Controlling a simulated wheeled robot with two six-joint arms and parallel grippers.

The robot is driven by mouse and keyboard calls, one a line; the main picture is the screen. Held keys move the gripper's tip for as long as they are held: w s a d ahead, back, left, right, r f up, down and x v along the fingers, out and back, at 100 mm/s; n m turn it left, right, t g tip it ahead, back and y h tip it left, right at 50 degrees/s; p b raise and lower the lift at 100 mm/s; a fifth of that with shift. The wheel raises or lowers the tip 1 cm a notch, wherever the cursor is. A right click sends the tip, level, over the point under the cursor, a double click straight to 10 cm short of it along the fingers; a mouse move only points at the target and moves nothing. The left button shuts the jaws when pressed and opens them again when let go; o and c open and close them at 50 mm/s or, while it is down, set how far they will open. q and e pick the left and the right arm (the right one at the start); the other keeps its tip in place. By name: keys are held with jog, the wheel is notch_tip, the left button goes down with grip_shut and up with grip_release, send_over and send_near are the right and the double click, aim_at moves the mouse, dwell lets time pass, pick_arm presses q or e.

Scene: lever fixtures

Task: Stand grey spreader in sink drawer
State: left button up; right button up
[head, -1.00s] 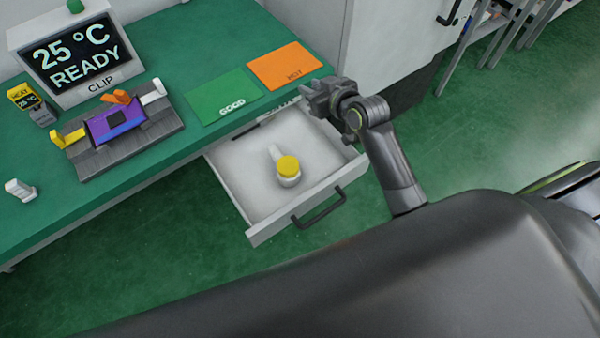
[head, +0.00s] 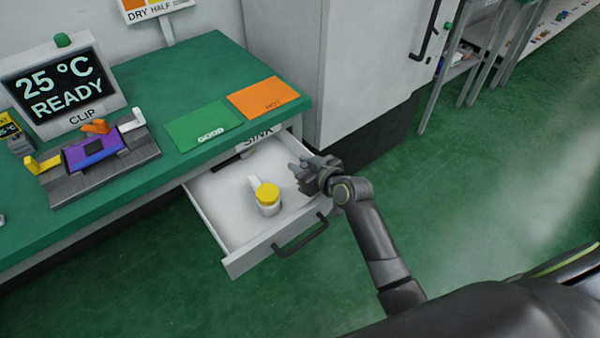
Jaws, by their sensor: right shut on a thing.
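The sink drawer (head: 229,197) stands open under the green bench, with its dark handle (head: 300,235) at the front. A white jar with a yellow lid (head: 268,198) stands inside it, near the middle. My right gripper (head: 298,172) is over the drawer's right side, with its fingers pointing left. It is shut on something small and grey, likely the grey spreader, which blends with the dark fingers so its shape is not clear. I cannot tell how far above the drawer floor it is. My left gripper is not in view.
On the green bench (head: 160,80) are a display (head: 65,85) reading 25 °C READY, a clip fixture (head: 95,157) with a purple part, a green GOOD mat (head: 203,125) and an orange HOT mat (head: 262,97). A white cabinet (head: 365,60) stands right of the bench.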

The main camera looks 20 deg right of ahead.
jog(key=shift+f, duration=1.3)
